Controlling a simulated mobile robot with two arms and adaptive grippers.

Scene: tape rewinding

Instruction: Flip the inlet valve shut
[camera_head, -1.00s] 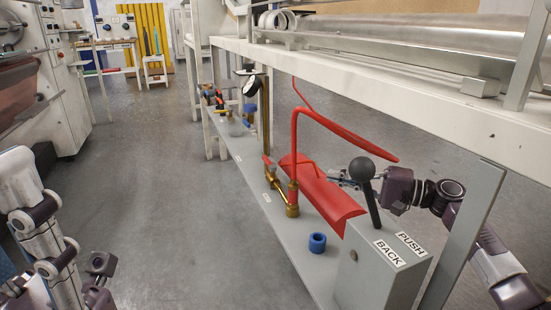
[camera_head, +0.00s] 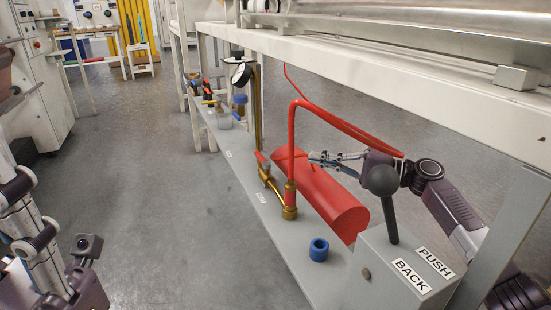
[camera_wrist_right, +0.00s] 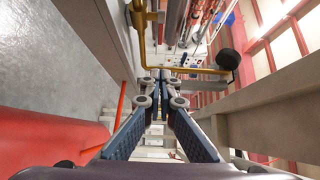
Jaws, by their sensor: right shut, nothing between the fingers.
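A brass valve assembly (camera_head: 268,180) with a short red lever (camera_head: 261,158) sits on the low grey shelf, at the foot of the red pipe (camera_head: 292,130). I cannot tell for sure that this is the inlet valve. My right gripper (camera_head: 314,155) is shut and empty. In the head view it is right of the red pipe, above the red cylinder, apart from the lever. In the right wrist view its fingers (camera_wrist_right: 161,78) come together before a brass pipe (camera_wrist_right: 118,66). My left arm shows at lower left; its fingers are out of view.
A red cylinder (camera_head: 335,205) lies behind the red pipe. A blue ring (camera_head: 318,249) is on the shelf. A black-knobbed lever (camera_head: 384,180) rises from a grey box marked PUSH and BACK (camera_head: 410,275). A gauge (camera_head: 241,75) stands farther back. A white beam (camera_head: 400,85) runs overhead.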

